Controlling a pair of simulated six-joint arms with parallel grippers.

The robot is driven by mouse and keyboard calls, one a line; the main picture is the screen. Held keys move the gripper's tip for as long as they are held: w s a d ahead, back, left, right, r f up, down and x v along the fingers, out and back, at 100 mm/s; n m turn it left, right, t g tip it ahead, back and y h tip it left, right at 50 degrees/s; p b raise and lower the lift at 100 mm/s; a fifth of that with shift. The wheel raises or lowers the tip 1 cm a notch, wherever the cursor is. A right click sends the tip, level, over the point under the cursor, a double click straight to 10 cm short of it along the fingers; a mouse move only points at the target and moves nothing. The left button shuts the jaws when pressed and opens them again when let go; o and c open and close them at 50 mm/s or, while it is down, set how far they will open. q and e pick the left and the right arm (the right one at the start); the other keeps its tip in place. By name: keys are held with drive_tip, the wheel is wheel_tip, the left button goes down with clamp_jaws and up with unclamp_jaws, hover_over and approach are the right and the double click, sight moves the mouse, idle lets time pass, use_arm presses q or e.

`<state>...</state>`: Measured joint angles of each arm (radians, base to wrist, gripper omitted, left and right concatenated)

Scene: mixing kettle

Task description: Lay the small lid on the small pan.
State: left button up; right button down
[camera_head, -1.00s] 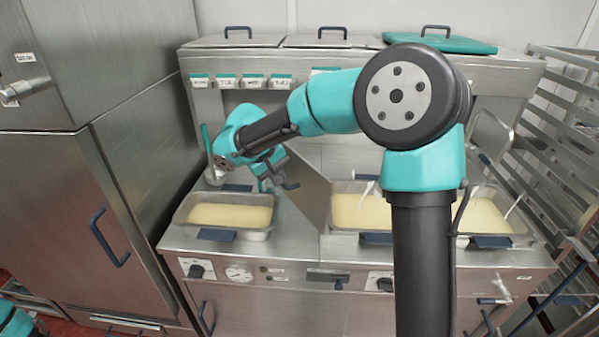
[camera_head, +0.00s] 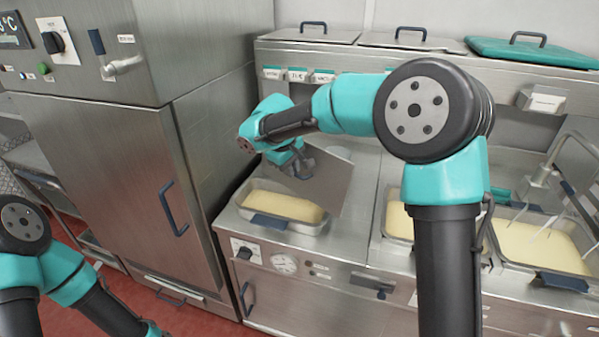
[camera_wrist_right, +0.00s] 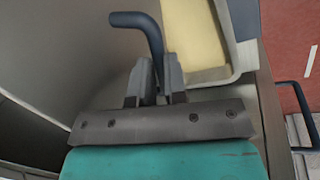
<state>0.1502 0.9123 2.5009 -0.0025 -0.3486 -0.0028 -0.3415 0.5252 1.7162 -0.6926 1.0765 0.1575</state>
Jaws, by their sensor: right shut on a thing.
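The small lid (camera_head: 327,183) is a flat steel sheet with a dark blue handle, steeply tilted above the right part of the small pan. My right gripper (camera_head: 300,168) is shut on its handle. In the right wrist view, the fingers (camera_wrist_right: 156,82) clasp the blue handle (camera_wrist_right: 143,27), and the grey lid plate (camera_wrist_right: 60,50) spreads to the left. The small pan (camera_head: 259,220), filled with yellow stuff, sits on the left of the counter, open on top. Its yellow filling and rim (camera_wrist_right: 229,50) also show in the wrist view. My left gripper is out of view.
A larger pan with yellow contents (camera_head: 545,245) stands to the right, with a mixer frame (camera_head: 550,170) above it. Several lids lie on the back shelf (camera_head: 310,35). A tall steel cabinet (camera_head: 130,190) stands left of the counter.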

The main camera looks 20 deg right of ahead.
drive_tip(key=w+n, duration=0.1)
drive_tip(key=w+a+n+y, duration=0.1)
drive_tip(key=w+n, duration=0.1)
drive_tip(key=w+f+n, duration=0.1)
drive_tip(key=w, duration=0.1)
drive_tip(key=shift+a+y, duration=0.3)
drive_tip(key=shift+a, duration=0.05)
